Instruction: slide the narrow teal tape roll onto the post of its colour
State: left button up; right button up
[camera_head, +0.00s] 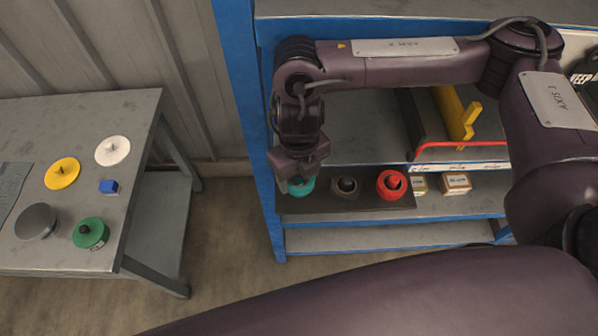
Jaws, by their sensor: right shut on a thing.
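The teal tape roll (301,187) is at the left end of a dark mat on the blue-framed shelf. My right gripper (299,172) points down over it and is shut on it. The fingers hide much of its upper part. I cannot tell whether the roll touches the mat or is just above it. A post of the roll's colour cannot be made out clearly. A green round piece (90,233) with a dark knob stands on the grey table at the left. My left gripper is out of view.
On the mat (325,205) are a dark ring (346,186) and a red roll (391,184). Small boxes (456,183) stand right of them.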

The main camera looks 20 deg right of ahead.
aim_at(299, 181)
jog(key=shift+f, duration=0.2)
jog(key=shift+f+b, duration=1.05)
jog(key=shift+f, duration=0.15)
jog(key=shift+f, duration=0.4)
jog(key=o, duration=1.3)
jog(key=shift+r, duration=0.1)
jog(key=shift+r+p, duration=4.3)
jog(key=shift+r, duration=0.2)
